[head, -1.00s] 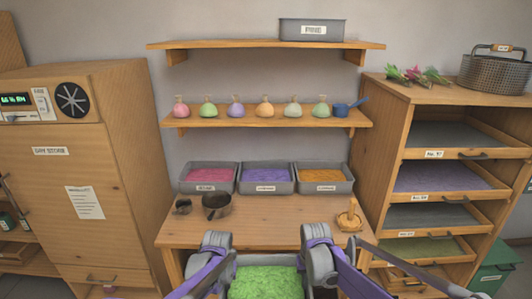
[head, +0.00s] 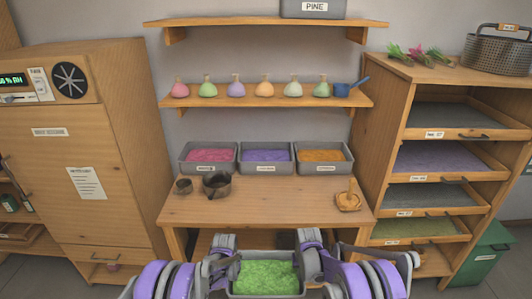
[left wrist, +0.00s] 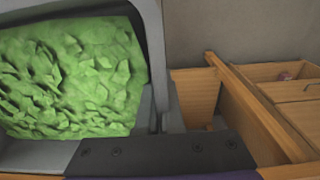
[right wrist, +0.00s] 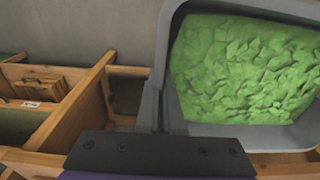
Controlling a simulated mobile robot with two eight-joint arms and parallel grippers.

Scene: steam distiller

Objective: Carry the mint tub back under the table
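The mint tub (head: 264,295) is a grey tub filled with green crumbly material (head: 268,275). It is level in front of the wooden table (head: 265,203), below the tabletop's height in the head view. My left gripper (head: 231,271) is shut on its left wall and my right gripper (head: 299,268) on its right wall. The tub's grey wall shows at the fingers in the left wrist view (left wrist: 153,40) and the right wrist view (right wrist: 168,60). The space under the table is partly hidden by my arms and the tub.
On the table stand several filled tubs (head: 266,168), two dark pots (head: 216,185) and a wooden stand (head: 348,197). A tall cabinet (head: 80,160) is at left. A drawer rack (head: 437,160) and green bin (head: 487,252) are at right. A lower board shows under the table.

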